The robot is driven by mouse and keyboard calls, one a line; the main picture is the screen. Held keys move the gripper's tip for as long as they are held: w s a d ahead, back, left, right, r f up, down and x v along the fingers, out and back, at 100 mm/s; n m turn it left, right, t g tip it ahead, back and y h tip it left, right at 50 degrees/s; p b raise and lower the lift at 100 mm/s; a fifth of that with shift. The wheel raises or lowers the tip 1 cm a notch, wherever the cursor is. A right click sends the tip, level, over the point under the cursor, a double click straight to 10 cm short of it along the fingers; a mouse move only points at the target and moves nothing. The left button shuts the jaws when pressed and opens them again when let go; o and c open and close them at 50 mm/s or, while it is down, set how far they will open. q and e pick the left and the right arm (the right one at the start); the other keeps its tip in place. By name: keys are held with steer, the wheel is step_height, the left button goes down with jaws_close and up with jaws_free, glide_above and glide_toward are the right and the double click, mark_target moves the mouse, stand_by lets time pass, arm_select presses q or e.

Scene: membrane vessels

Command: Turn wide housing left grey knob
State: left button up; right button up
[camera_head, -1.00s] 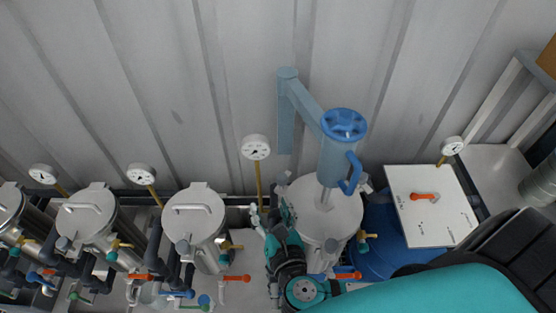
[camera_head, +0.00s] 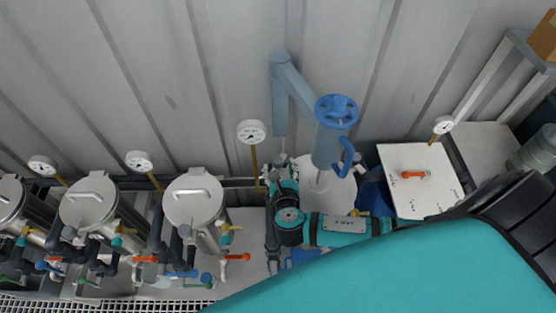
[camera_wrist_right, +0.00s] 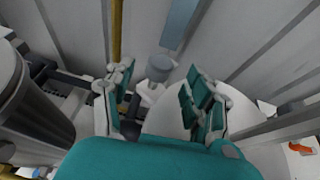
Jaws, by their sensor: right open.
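The wide housing (camera_head: 335,190) is a broad pale vessel below the blue hoist in the head view, partly hidden by my right arm. Its light lid (camera_wrist_right: 165,120) also shows in the right wrist view. A grey knob (camera_wrist_right: 160,67) with a short cylindrical top stands at the lid's far edge. My right gripper (camera_wrist_right: 160,82) is open, with one teal-padded finger on either side of the knob in that picture. I cannot tell whether either finger touches it. In the head view the right gripper (camera_head: 280,165) is at the housing's left back edge. My left gripper is not in view.
A blue hoist (camera_head: 331,140) with a handwheel hangs above the housing. A gauge (camera_head: 251,132) on a brass stem rises close to the gripper. Narrower steel vessels (camera_head: 194,200) stand left. A white panel (camera_head: 420,180) with an orange handle is at right.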

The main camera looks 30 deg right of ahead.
mark_target(278, 165)
steer(key=shift+x, duration=1.7)
jaws_close()
